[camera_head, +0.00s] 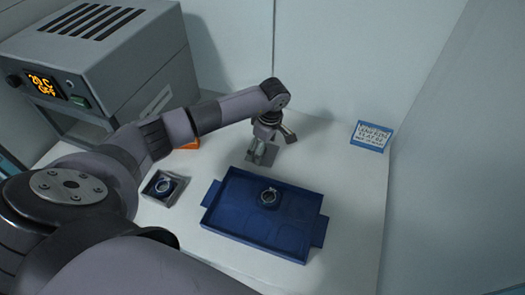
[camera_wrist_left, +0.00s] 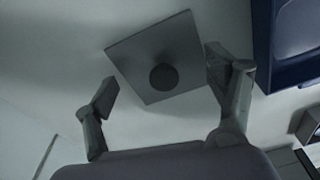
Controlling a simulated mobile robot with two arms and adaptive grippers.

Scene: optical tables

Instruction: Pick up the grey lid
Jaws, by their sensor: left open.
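The grey lid (camera_wrist_left: 142,48) is a flat square plate with a dark round knob (camera_wrist_left: 164,77) in its middle. In the head view the lid (camera_head: 270,157) lies on the white table behind the blue tray, partly hidden by my gripper. My left gripper (camera_head: 262,147) points down over the lid. In the left wrist view the fingers of my left gripper (camera_wrist_left: 163,72) are wide apart, one on each side of the knob, with nothing held. I cannot tell the exact height of the fingertips above the plate. My right gripper is not in view.
An orange object (camera_head: 192,143) is partly behind my arm. A blue labelled box (camera_head: 371,136) lies right; a grey device (camera_head: 120,60) stands left.

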